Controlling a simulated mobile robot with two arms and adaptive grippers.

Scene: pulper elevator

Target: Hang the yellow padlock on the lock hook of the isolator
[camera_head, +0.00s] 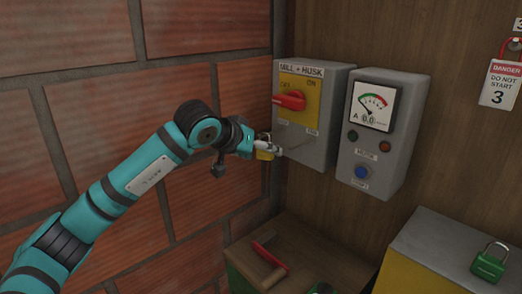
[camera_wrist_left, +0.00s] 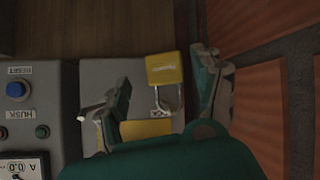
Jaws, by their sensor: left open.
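The isolator is a grey box (camera_head: 340,84) with a yellow plate and a red rotary handle (camera_head: 290,100), on the wooden wall. My left gripper (camera_head: 270,149) is at its lower left side. In the left wrist view the gripper (camera_wrist_left: 168,102) is open, one finger on each side of the yellow padlock (camera_wrist_left: 164,69). The padlock's shackle (camera_wrist_left: 180,101) points toward the isolator's label. The padlock also shows, partly covered, in the head view (camera_head: 264,155). I cannot tell whether its shackle is around the lock hook. My right gripper is out of view.
A grey meter box (camera_head: 383,134) with a blue button stands right of the isolator. A brick wall (camera_head: 205,50) is close on the left. Below are a box with a red handle (camera_head: 268,255) and a green padlock (camera_head: 490,262) on a grey top. A danger tag (camera_head: 500,85) hangs at right.

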